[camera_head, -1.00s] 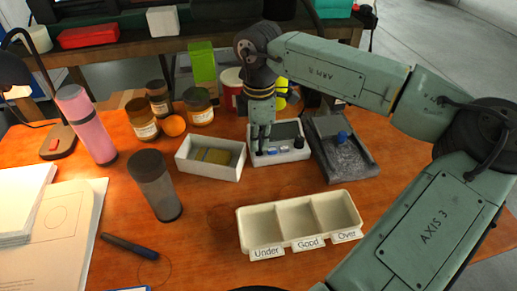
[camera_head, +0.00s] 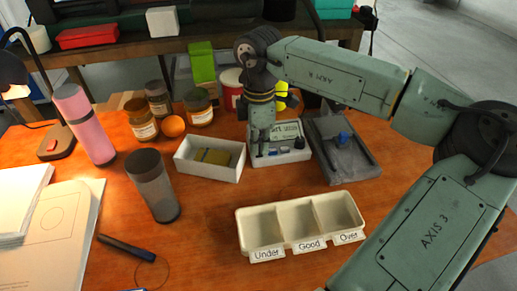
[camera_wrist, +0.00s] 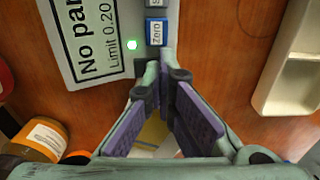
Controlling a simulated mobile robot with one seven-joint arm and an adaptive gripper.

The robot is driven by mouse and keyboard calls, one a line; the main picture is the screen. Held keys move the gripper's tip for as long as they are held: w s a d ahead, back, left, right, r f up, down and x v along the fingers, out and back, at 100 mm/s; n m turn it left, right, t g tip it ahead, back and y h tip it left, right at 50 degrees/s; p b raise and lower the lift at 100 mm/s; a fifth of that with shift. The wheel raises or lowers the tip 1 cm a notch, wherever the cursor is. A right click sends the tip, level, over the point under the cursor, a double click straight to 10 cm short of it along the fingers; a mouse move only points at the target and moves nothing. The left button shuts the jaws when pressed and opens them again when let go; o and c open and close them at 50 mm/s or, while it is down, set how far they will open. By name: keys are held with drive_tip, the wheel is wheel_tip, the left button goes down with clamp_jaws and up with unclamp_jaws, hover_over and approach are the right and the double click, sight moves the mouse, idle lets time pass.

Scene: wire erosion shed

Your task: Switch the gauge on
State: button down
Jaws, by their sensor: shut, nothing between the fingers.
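The gauge (camera_head: 296,155) is a pale box on the table with a screen and a row of buttons. In the wrist view its screen (camera_wrist: 92,30) is lit and reads "No par…" and "Limit 0.20", partly cut off. A green light (camera_wrist: 133,44) glows beside a blue "Zero" button (camera_wrist: 157,32). My gripper (camera_head: 260,154) points down at the left end of the button row, tips together and empty. In the wrist view my fingertips (camera_wrist: 162,57) hide the spot beside "Zero"; I cannot tell whether they touch.
A white open box (camera_head: 207,174) with a yellowish block stands left of the gauge. A dark grey stand (camera_head: 355,164) with a blue knob is at its right. A three-compartment tray (camera_head: 243,232), labelled Under, Good and Over, is in front. Jars (camera_head: 199,110) stand behind left.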

drive_tip(key=shift+r+p, duration=1.45)
drive_tip(key=shift+r, duration=2.05)
drive_tip(key=shift+f, duration=0.1)
